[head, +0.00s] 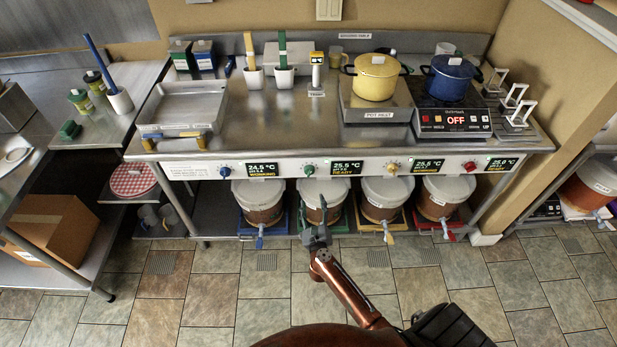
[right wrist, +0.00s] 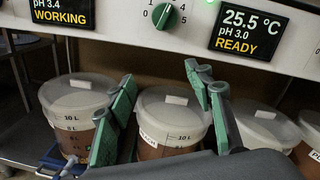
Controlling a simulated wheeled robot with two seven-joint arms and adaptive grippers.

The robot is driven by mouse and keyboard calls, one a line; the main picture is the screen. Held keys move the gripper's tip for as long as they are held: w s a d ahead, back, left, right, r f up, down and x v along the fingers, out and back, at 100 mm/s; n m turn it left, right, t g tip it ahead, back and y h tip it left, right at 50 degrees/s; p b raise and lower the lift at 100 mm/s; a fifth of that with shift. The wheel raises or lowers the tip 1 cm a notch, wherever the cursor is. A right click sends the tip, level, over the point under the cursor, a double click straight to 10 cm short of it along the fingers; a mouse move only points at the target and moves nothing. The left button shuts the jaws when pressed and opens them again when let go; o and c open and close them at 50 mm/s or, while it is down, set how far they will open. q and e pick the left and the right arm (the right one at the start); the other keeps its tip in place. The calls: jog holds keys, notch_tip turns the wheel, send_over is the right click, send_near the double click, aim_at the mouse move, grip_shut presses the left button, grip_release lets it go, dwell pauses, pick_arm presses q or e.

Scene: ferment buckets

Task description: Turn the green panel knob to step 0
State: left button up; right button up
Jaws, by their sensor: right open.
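The green panel knob (head: 309,169) sits on the white front panel under the worktop, left of a display reading 25.5 °C and READY. In the right wrist view the green knob (right wrist: 163,16) is at the top, with step digits around it; I cannot tell which one it points to. My right gripper (head: 315,237) is below the knob, in front of the bucket with the green base, apart from the knob. In the right wrist view its green-padded fingers (right wrist: 160,78) are spread and empty. My left gripper is not in view.
Blue (head: 225,171), yellow (head: 392,167) and red (head: 470,166) knobs share the panel. Lidded buckets stand below, including one (right wrist: 172,120) behind the right fingers. A yellow pot (head: 376,78) and a blue pot (head: 450,80) stand on the worktop. The floor in front is clear.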

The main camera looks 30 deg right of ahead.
aim_at(309, 175)
notch_tip(309, 175, up, 6)
jog(key=w+m+h, duration=0.1)
jog(key=w+m, duration=0.1)
jog(key=m, duration=0.3)
jog(key=shift+m+g, duration=0.3)
jog(key=b+x, duration=0.1)
jog(key=x, duration=0.6)
jog(key=shift+w+d+r+b, duration=0.15)
jog(key=shift+b, duration=0.15)
jog(key=c, duration=1.2)
